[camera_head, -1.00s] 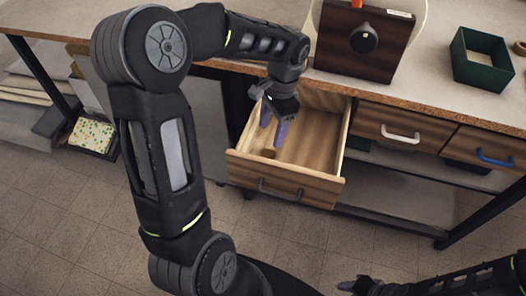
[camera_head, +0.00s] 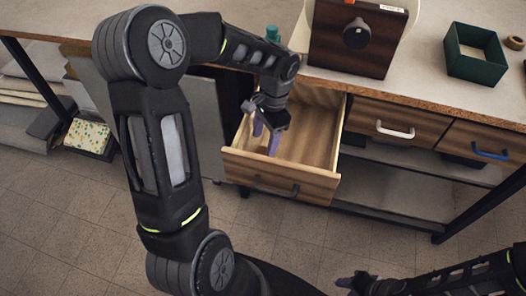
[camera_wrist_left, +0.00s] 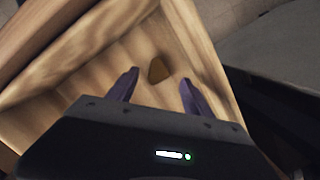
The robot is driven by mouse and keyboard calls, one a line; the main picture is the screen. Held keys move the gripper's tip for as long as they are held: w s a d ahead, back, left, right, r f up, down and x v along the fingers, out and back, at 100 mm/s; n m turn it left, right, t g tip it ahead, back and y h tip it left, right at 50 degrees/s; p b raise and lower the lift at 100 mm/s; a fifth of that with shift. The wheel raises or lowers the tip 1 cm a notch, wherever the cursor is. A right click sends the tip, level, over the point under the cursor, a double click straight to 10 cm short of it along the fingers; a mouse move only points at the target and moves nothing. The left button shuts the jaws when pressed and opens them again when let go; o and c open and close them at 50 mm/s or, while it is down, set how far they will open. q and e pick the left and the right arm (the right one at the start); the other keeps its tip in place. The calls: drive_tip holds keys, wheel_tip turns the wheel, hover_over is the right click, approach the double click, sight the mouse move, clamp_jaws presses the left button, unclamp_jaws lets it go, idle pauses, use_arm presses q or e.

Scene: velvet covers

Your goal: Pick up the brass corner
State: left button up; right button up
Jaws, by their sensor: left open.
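The brass corner (camera_wrist_left: 158,70) is a small brown-gold triangular piece lying on the floor of the open wooden drawer (camera_head: 318,150). It shows in the left wrist view, just ahead of and between the fingertips; in the head view I cannot make it out behind the fingers. My left gripper (camera_head: 266,139) points down inside the drawer, with its two purple fingers apart and nothing between them. It also shows in the left wrist view (camera_wrist_left: 159,79). My right gripper (camera_head: 355,284) is at the bottom edge of the head view, small and dark; its jaws are unclear.
The drawer walls stand close around my left gripper. Above is the workbench top (camera_head: 430,85) with a dark wooden box (camera_head: 330,40), a green tray (camera_head: 473,65), a tape roll (camera_head: 514,43) and a green bottle (camera_head: 271,36). Closed drawers (camera_head: 385,118) sit to the right.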

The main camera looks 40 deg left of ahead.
sight(262, 150)
use_arm(q)
drive_tip(key=f, duration=0.3)
drive_tip(key=shift+s+a+f, duration=0.1)
drive_tip(key=shift+s, duration=0.15)
clamp_jaws()
idle(0.8)
